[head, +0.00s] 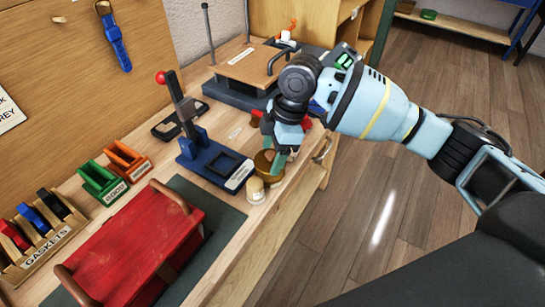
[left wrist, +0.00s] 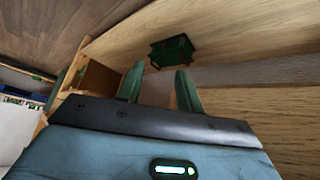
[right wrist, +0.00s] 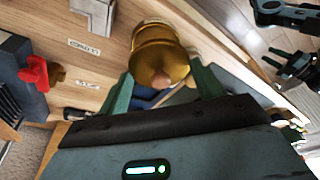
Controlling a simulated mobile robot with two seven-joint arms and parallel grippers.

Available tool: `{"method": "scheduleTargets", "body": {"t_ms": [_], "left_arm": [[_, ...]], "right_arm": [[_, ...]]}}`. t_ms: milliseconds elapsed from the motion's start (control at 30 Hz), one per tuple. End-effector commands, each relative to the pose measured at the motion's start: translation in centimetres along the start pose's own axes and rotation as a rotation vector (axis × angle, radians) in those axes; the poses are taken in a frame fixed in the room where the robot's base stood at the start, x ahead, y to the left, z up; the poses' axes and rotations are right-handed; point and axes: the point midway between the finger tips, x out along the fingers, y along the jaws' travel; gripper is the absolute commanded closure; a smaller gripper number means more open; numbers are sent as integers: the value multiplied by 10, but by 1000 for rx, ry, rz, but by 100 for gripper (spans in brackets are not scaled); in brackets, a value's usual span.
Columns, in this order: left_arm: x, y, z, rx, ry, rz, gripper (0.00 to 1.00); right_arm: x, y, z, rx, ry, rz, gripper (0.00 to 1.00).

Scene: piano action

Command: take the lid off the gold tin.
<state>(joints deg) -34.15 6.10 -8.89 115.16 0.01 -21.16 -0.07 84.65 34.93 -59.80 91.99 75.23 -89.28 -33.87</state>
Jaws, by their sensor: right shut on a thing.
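The gold tin (head: 262,163) stands upright on the workbench near its front edge. In the right wrist view its domed gold lid (right wrist: 160,62) faces the camera, with a small knob in the middle. My right gripper (head: 277,157) comes down over the tin, its green fingers on either side of the lid. It is shut on the lid, which still sits on the tin. The finger contacts are partly hidden in the head view. My left gripper (left wrist: 157,82) is open and empty in the left wrist view, and out of the head view.
A small cream-topped jar (head: 254,190) stands close beside the tin. A blue lever press (head: 212,165) is left of it, and a red box (head: 140,245) lies nearer. Green (head: 101,184) and orange (head: 126,160) bins stand at the back. The floor to the right is clear.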

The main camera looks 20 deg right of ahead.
Motion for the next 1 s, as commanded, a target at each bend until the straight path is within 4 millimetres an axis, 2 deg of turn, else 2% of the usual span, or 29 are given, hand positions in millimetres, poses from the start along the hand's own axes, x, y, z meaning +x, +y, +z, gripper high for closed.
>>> {"method": "scheduleTargets", "body": {"t_ms": [33,467,800,1000], "left_arm": [[0,0,-2,0,3,0,64],[-2,-1,-9,2,16,-2,64],[-4,-1,-13,3,22,-3,64],[-5,-1,-12,3,19,-3,64]], "right_arm": [[2,-9,4,-1,-3,-6,55],[-8,-66,15,0,-4,-6,55],[-17,-122,27,-1,-4,-6,55],[-20,-144,31,1,-4,-5,55]]}}
